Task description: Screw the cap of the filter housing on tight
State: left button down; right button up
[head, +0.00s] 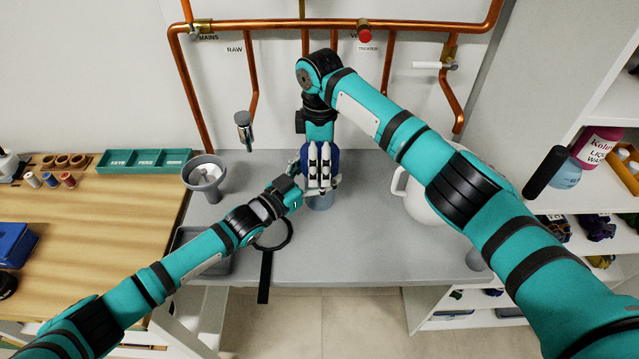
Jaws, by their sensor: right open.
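The filter housing stands on the grey bench in the middle of the head view. Its blue cap (335,159) shows at the sides of my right gripper, and a piece of its pale bluish bowl (321,203) shows below. My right gripper (320,175) points down over the cap, with its pale fingers in front of it. It is open, and contact with the cap cannot be made out. My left gripper (298,189) is at the lower left side of the housing, by the bowl. Its fingertips are largely hidden, so its grip cannot be told. The cap's thread is hidden.
A black ring wrench (265,274) lies at the bench's front edge. A grey funnel-like vessel (204,174) and a grey tray (214,266) are to the left. A white jug (425,205) stands right, partly behind my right arm. Copper pipes (190,90) run along the wall.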

jog(key=shift+c, duration=0.3)
jog(key=c, duration=1.1)
jog(key=shift+o, duration=0.2)
jog(key=m, duration=0.4)
jog(key=shift+s+f, duration=0.15)
jog(key=shift+f, duration=0.1)
jog(key=o, duration=1.1)
jog(key=shift+o, duration=0.2)
jog(key=shift+r, duration=0.15)
